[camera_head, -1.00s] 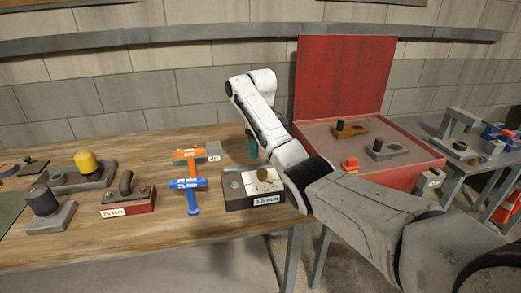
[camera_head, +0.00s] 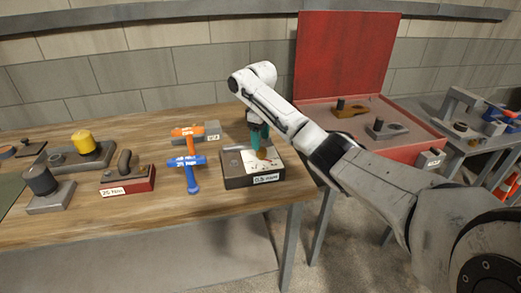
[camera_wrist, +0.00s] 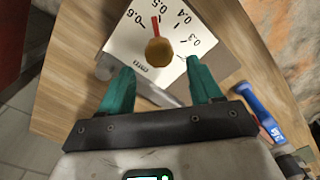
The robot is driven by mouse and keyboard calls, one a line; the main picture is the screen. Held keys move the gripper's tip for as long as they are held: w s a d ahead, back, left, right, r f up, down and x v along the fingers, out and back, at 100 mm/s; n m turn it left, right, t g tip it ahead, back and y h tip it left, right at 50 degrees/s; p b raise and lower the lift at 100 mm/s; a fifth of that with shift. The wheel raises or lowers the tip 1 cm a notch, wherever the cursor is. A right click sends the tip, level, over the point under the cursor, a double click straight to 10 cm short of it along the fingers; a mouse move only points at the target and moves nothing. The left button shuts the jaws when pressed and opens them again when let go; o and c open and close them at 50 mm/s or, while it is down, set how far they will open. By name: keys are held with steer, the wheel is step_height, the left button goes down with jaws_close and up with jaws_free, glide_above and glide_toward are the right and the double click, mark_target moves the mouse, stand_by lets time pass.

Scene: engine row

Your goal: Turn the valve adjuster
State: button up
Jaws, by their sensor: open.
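The valve adjuster is a round brass knob (camera_wrist: 158,52) with a red pointer on a white dial plate (camera_wrist: 125,45). The pointer lies close to the 0.5 mark. The plate sits on a dark box (camera_head: 237,180) with a white label at its front, near the table's right end. My gripper (camera_wrist: 160,72) is open, with teal fingers. In the wrist view the knob shows centred between the fingers, just past their tips, with clear space on both sides.
A blue hammer-shaped tool (camera_head: 190,174) and an orange one (camera_head: 187,132) lie left of the box. A red block with a dark handle (camera_head: 127,180) is further left. An open red case (camera_head: 345,60) stands at the right. The wooden table (camera_head: 150,222) is clear in front.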

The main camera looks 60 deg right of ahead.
mark_target(261, 154)
steer(key=shift+f+p, duration=0.3)
steer(key=shift+f, duration=2.65)
steer(key=shift+r, duration=0.1)
steer(key=c, duration=1)
